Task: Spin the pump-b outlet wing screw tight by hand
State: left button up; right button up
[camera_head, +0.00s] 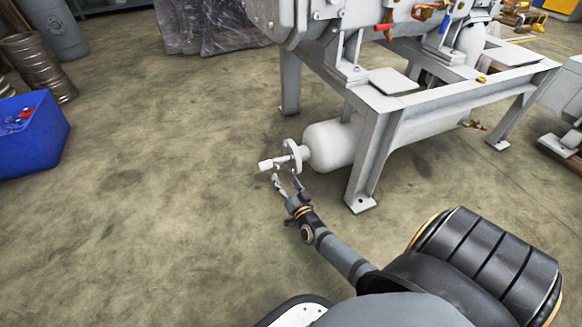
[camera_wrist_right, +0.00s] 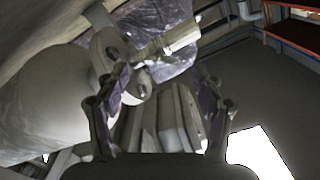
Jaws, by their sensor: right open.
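The pump outlet is a pale flange (camera_head: 292,157) with a short white fitting (camera_head: 266,165), at the left end of a white cylinder (camera_head: 330,145) under the machine frame. My right gripper (camera_head: 287,180) is just below and in front of this outlet, with its fingers spread and nothing held. In the right wrist view, the gripper (camera_wrist_right: 160,78) is open, and the fitting (camera_wrist_right: 180,38) and flange (camera_wrist_right: 108,48) show beyond its fingertips. The wing screw is too small and dark to tell apart from the flange parts. My left gripper is not in view.
The grey frame's front leg (camera_head: 368,165) stands close right of the outlet. A blue bin (camera_head: 35,140) and a ribbed metal drum (camera_head: 38,65) are at the far left. A plastic-wrapped stack (camera_head: 205,22) is at the back. The floor left of the outlet is clear.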

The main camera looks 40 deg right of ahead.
jog(key=v, duration=0.7)
